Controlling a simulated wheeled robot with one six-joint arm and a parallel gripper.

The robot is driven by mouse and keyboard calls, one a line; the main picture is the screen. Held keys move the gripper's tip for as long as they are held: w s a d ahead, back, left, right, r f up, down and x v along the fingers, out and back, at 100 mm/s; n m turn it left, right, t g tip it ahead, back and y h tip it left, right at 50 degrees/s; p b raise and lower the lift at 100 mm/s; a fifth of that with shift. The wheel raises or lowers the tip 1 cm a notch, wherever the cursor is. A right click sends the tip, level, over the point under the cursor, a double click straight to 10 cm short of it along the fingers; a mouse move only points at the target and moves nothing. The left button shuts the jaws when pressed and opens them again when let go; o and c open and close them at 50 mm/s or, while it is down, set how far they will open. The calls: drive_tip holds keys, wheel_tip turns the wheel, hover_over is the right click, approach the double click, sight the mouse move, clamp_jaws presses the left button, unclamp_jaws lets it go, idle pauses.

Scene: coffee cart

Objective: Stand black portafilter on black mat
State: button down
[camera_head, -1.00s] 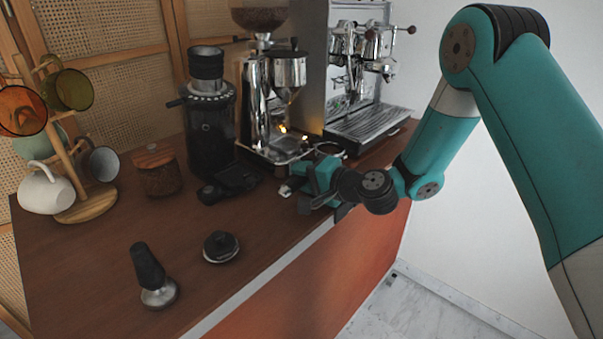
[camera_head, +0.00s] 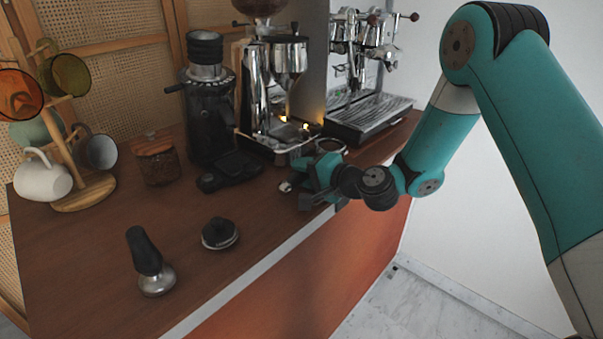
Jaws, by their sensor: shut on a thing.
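My gripper (camera_head: 305,193) is low over the counter's right front edge, in front of the espresso machine. It is shut on what appears to be the black portafilter, which is mostly hidden by the gripper and wrist. A small silver piece (camera_head: 285,187) shows just left of the fingers. A metal ring (camera_head: 330,146) shows just behind the gripper; I cannot tell whether it belongs to the held portafilter. I cannot make out the black mat clearly; dark parts around the gripper blend together.
A black-handled tamper (camera_head: 147,258) and a round black puck tool (camera_head: 220,234) stand on the front left of the counter (camera_head: 95,255). Behind are a black grinder (camera_head: 208,125), a chrome grinder (camera_head: 285,75), the espresso machine (camera_head: 370,117), a wooden-lidded jar (camera_head: 156,160) and a mug tree (camera_head: 85,192).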

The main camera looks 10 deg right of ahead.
drive_tip(key=shift+f, duration=0.35)
